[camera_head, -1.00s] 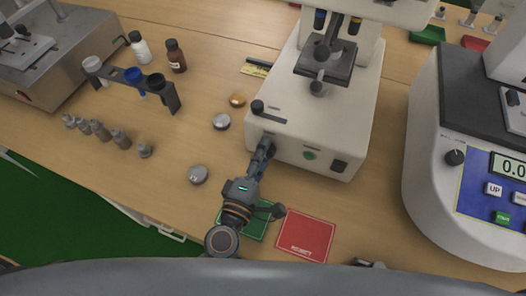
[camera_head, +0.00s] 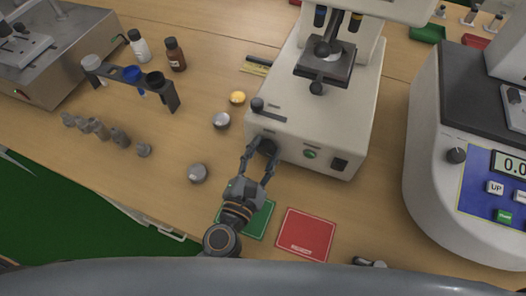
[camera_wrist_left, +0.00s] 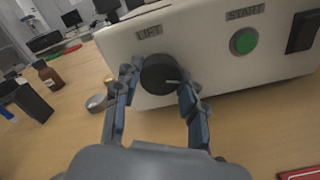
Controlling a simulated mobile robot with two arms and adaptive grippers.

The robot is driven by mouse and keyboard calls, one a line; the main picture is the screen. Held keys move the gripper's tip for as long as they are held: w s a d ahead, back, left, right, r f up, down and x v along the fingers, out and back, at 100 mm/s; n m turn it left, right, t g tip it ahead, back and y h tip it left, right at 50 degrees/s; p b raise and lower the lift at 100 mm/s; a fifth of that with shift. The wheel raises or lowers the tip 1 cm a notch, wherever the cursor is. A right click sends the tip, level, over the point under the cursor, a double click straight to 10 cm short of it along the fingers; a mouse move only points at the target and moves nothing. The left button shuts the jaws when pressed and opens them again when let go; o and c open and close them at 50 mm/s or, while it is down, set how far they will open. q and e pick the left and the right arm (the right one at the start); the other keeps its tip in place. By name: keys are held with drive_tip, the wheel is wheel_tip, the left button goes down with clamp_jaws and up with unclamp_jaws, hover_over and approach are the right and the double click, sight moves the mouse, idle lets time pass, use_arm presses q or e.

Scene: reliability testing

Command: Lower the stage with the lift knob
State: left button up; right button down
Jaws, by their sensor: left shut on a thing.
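The black lift knob (camera_wrist_left: 160,75) sits under the LIFT label on the front of the white microscope (camera_head: 318,130). My left gripper (camera_head: 258,148) is shut on the knob, with one finger on each side of it. In the left wrist view the fingers (camera_wrist_left: 158,84) flank the knob, which has a light pointer mark towards its right side. The dark stage (camera_head: 325,68) is under the objectives, with a bright round spot on top. At the bottom edge of the head view, a small dark part (camera_head: 370,262) may be my right gripper; its jaws cannot be made out.
A green START button (camera_wrist_left: 244,41) and a dark switch (camera_head: 340,164) are right of the knob. A green mat (camera_head: 258,220) and red mat (camera_head: 306,234) lie in front.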

use_arm(q)
drive_tip(key=n, duration=0.5)
drive_tip(key=shift+n+b, duration=0.3)
drive_tip(key=n, duration=0.5)
drive_tip(key=shift+d, duration=0.1)
drive_tip(key=n, duration=0.5)
drive_tip(key=shift+r+n, duration=0.1)
drive_tip(key=shift+n, duration=0.3)
drive_tip(key=n, duration=0.5)
drive_tip(key=shift+n, duration=0.4)
drive_tip(key=o, duration=1.1)
drive_tip(key=shift+o, duration=0.2)
drive_tip(key=shift+s, duration=0.1)
drive_tip(key=v, duration=1.1)
drive_tip(key=shift+s, duration=0.35)
